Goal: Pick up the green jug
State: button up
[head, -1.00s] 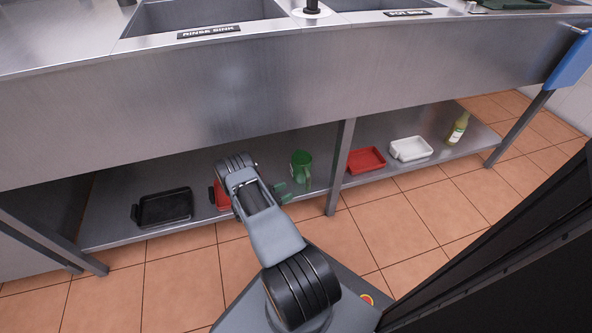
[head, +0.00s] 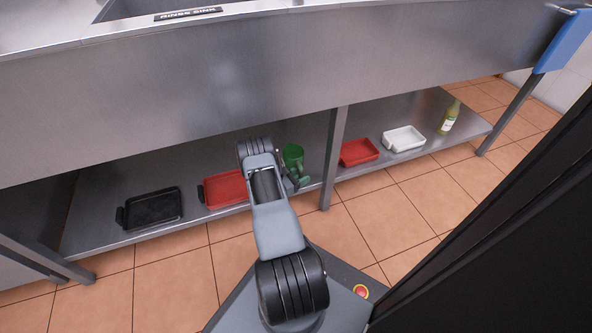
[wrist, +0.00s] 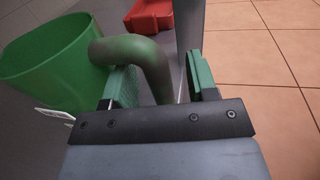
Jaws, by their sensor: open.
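The green jug (head: 293,154) stands on the steel lower shelf under the sink, just left of the middle leg. In the wrist view the jug's body (wrist: 45,65) fills the upper left, and its thick curved handle (wrist: 150,52) reaches to the right. My gripper (wrist: 162,72) is open, with one green finger on each side of the handle's outer part. The left finger is between the jug's body and the handle's outer part. I cannot tell whether either finger touches it. In the head view my gripper (head: 296,184) is at the jug's front, partly hidden by my arm.
A black tray (head: 152,208) and a red tray (head: 226,189) lie left of the jug. Right of the shelf leg (head: 333,160) are another red tray (head: 358,151), a white tray (head: 403,138) and a bottle (head: 449,119). The sink front (head: 230,95) overhangs the shelf.

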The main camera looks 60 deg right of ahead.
jog(key=shift+x, duration=1)
jog(key=shift+c, duration=0.3)
grip_shut()
